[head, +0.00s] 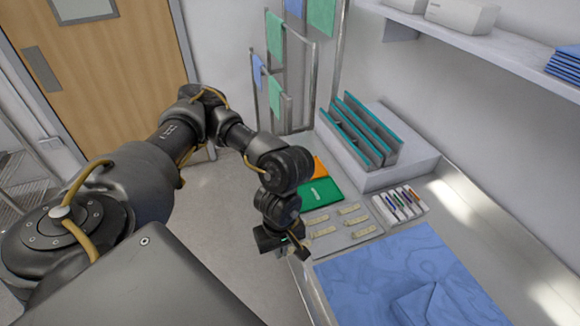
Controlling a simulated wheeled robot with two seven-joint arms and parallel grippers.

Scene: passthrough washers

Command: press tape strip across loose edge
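Several short beige tape strips (350,208) lie in rows on a grey sheet (366,232) on the counter. A blue wrap (385,262) is spread over the near part of the counter, with a folded blue flap or packet (432,303) on it near the bottom edge of the view. My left gripper (291,246) points down at the counter's left edge, just left of the strips and behind the wrap. Its fingers are small and dark, so I cannot tell whether they are open or hold anything. My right gripper is out of view.
Green (320,191) and orange (319,167) packets lie behind the strips. A box of coloured markers (400,203) and a white block with a teal-edged rack (365,135) stand at the back. A shelf (470,43) overhangs the right side. The counter right of the markers is clear.

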